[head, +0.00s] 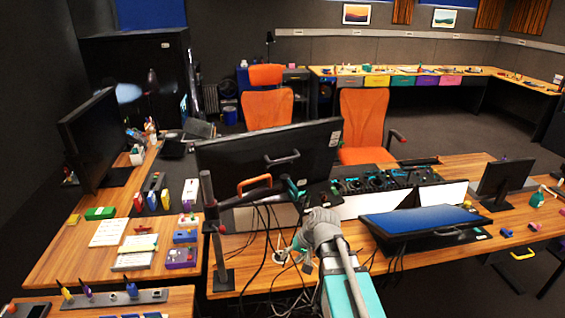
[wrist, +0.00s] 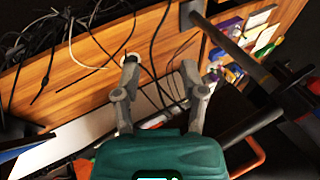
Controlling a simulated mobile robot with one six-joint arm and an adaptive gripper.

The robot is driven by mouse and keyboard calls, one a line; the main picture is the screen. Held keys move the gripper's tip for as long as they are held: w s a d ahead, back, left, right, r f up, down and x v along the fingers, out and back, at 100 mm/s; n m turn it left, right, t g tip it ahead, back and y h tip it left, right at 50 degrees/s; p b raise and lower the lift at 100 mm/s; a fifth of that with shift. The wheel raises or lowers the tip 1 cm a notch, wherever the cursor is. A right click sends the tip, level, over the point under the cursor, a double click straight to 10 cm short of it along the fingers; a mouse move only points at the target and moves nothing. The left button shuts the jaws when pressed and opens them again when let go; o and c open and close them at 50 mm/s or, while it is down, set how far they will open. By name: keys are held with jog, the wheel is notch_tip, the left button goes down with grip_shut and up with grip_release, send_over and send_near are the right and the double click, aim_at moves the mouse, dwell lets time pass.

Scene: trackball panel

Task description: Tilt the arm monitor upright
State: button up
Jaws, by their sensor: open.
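The arm monitor (head: 268,150) shows its black back in the head view, leaning and turned slightly. A dark grip (head: 283,159) sits on its back. An orange handle (head: 254,183) is just below it and also shows at the lower right of the wrist view (wrist: 252,155). A jointed black arm links the monitor to an upright pole (head: 212,235) at the left. My gripper (wrist: 160,72) is open and empty, with its two grey fingers apart over the desk. The handle lies beside its teal body, not between the fingers. My arm partly hides the gripper in the head view.
Loose cables (head: 262,245) hang below the monitor. A blue-screened monitor (head: 420,220) lies tilted back at the right, near a smaller monitor (head: 505,178). A mixing console (head: 385,180) and orange chairs (head: 364,125) are behind. Another monitor (head: 92,138) stands at the left.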

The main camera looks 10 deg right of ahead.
jog(key=w+r+m+t+y, duration=0.2)
jog(key=w+r+t+y, duration=0.15)
jog(key=w, duration=0.35)
jog(key=m+t+y, duration=0.3)
jog(key=m+t, duration=0.4)
jog(key=t, duration=0.2)
send_near(282, 160)
jog(key=v, duration=0.3)
jog(key=shift+d+r, duration=0.15)
jog(key=shift+d, duration=0.25)
jog(key=shift+w+g, duration=0.1)
jog(key=shift+g, duration=0.15)
jog(key=x, duration=1.3)
jog(key=shift+w+a, duration=0.25)
jog(key=shift+w, duration=0.05)
jog(key=shift+c, duration=0.2)
grip_shut()
